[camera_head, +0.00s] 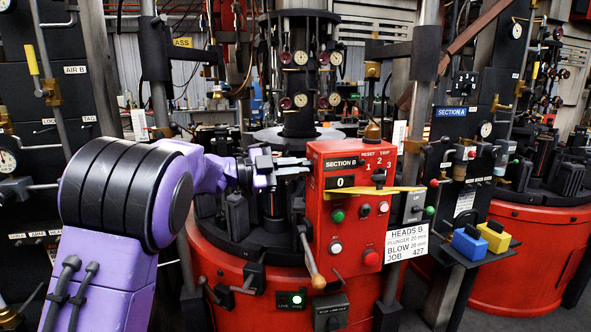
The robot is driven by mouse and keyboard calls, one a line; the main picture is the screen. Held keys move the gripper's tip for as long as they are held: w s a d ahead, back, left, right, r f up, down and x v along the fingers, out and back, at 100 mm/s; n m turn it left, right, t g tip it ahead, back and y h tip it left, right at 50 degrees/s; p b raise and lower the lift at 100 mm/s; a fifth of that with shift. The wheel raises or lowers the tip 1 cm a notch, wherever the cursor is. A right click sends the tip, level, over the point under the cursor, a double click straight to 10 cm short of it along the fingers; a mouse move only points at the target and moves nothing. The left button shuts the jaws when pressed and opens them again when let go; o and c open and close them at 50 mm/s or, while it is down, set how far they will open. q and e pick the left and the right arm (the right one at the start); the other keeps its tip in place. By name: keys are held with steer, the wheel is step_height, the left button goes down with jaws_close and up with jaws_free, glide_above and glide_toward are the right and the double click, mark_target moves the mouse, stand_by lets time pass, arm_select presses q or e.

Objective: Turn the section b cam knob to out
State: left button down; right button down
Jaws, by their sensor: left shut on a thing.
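A red control box (322,215) labelled SECTION B stands at the centre of the head view. My purple left arm comes in from the left, and my left gripper (303,166) is at the box's upper left edge. A black knob (379,177) on the box's front, under the marks 1, 2 and 3, is clear of the gripper. My right gripper is not in view.
A yellow bar (392,190) crosses the box's front above green, red and white buttons. A wooden-handled lever (314,262) hangs at its lower left. Dark mould parts crowd behind the gripper.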

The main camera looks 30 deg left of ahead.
arm_select(q)
steer(key=c, duration=1.2)
jaws_free()
steer(key=shift+o, duration=0.2)
steer(key=b+v, duration=0.2)
steer(key=v, duration=0.8)
steer(key=shift+s+b, duration=0.15)
steer(key=shift+b, duration=0.15)
steer(key=shift+a+f, duration=0.1)
steer(key=shift+a, duration=0.05)
